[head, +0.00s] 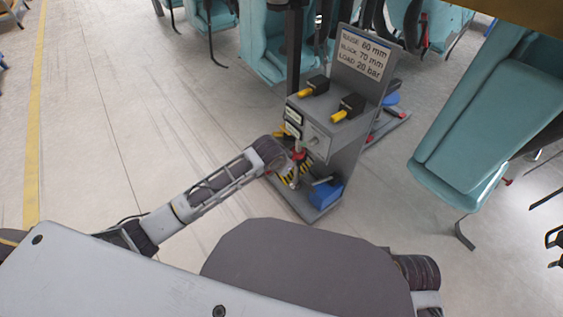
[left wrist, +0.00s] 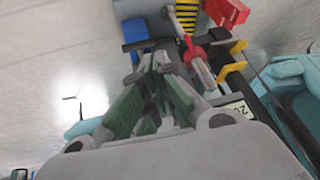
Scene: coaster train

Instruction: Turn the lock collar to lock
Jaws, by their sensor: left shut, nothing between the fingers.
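A red collar-like part (head: 299,155) sits on the front of a grey equipment stand (head: 347,165), just beyond my left wrist. In the left wrist view the red part (left wrist: 193,52) is around or beside a silver cylinder (left wrist: 203,74); I cannot tell which, nor whether it is locked. My left gripper (left wrist: 156,64) is shut and empty, its green-padded fingers converging to the left of the red part and apart from it in the picture. In the head view my left wrist partly hides the stand's lower front. My right gripper is not in view.
The stand carries a sign (head: 363,55), two black blocks with yellow handles (head: 312,86), a blue box (head: 326,194) at its base and yellow-black striping (left wrist: 187,16). Teal seats (head: 470,120) stand right and behind. Floor on the left is clear.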

